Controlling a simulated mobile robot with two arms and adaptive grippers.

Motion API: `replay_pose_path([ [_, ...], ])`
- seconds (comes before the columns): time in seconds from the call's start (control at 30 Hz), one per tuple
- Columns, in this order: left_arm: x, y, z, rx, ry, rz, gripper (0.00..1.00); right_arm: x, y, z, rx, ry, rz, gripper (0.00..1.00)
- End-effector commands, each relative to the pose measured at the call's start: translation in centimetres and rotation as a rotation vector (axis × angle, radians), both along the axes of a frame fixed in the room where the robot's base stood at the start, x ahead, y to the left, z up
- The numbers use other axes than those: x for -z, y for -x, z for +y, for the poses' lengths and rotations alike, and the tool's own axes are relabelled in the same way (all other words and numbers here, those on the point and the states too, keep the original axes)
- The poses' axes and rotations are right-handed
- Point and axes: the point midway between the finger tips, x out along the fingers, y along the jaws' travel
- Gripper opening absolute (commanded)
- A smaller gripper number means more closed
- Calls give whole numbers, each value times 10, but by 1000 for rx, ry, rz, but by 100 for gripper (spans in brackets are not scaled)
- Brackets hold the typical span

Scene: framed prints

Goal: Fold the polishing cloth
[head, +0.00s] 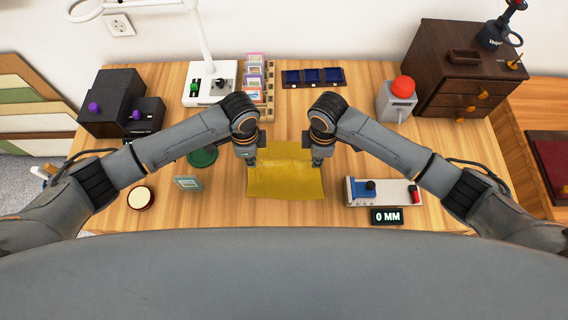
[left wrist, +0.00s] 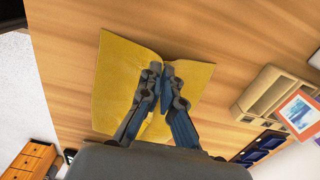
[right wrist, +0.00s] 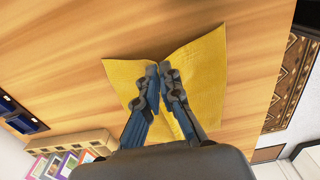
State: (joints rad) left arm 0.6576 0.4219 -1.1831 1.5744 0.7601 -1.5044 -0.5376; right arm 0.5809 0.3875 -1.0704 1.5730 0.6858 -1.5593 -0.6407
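The yellow polishing cloth (head: 285,182) lies on the wooden table in front of me, mostly open and spread out. Its far part between the grippers looks slightly raised and wrinkled. My left gripper (head: 250,160) is at the cloth's left side towards the far edge, and my right gripper (head: 317,162) is at the matching right side. In the left wrist view the fingers (left wrist: 161,70) are closed together with the cloth (left wrist: 120,75) creasing at them. In the right wrist view the fingers (right wrist: 159,70) are likewise closed on the cloth (right wrist: 203,75). The pinched bits are hidden between the fingers.
A print rack (head: 256,85) stands behind.

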Motion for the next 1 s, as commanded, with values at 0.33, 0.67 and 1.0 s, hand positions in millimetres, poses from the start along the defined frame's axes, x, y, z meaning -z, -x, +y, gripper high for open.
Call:
replay_pose_path([
  [0.33,-8,1,0,0,0,1,0,-8,0,0,0,0,0,0],
  [0.67,-17,0,0,0,0,1,0,-17,0,0,0,0,0,0],
  [1.0,-64,0,-1,0,1,2,0,-64,0,1,0,0,0,0],
])
